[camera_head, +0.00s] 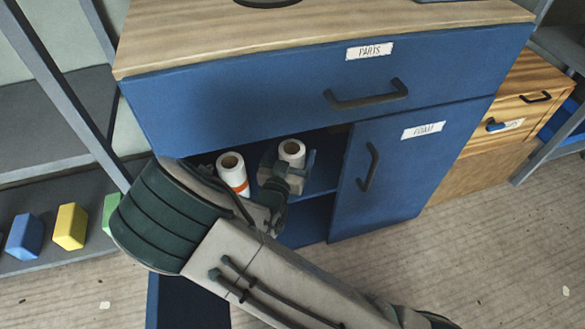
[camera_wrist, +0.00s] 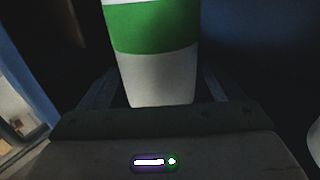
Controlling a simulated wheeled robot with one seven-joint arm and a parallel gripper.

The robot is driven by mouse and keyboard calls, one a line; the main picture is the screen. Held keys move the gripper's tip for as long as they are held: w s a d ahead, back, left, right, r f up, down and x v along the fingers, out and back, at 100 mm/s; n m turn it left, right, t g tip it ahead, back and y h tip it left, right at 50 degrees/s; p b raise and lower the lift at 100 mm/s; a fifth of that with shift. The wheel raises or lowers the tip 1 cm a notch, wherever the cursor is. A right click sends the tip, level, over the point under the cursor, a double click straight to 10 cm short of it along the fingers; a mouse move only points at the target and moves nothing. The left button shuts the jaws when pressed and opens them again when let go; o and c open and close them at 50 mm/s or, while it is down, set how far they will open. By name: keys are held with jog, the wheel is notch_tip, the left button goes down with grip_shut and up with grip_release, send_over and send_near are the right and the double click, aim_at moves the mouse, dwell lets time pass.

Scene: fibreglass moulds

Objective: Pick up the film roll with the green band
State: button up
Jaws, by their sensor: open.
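The film roll with the green band (camera_wrist: 155,55) stands upright in the wrist view, its green band above a white lower part. My gripper (camera_wrist: 158,92) is open, with one finger on each side of this roll. In the head view a white roll (camera_head: 292,150) stands at my gripper (camera_head: 287,172), which hides its lower part, so no band shows there. A second white roll with an orange band (camera_head: 231,165) stands to its left on the same cabinet shelf. I cannot tell whether the fingers touch the roll.
The blue cabinet (camera_head: 240,85) has a shut drawer above the opening and a shut door (camera_head: 400,180) to the right. My arm crosses in front of the opening. Coloured blocks, including a yellow one (camera_head: 70,226), stand on a low shelf at left. A white thing (camera_wrist: 314,140) shows at the wrist view's right edge.

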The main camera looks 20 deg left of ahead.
jog(key=shift+w, duration=1.3)
jog(key=c, duration=1.8)
jog(key=shift+o, duration=0.2)
jog(key=shift+r, duration=0.2)
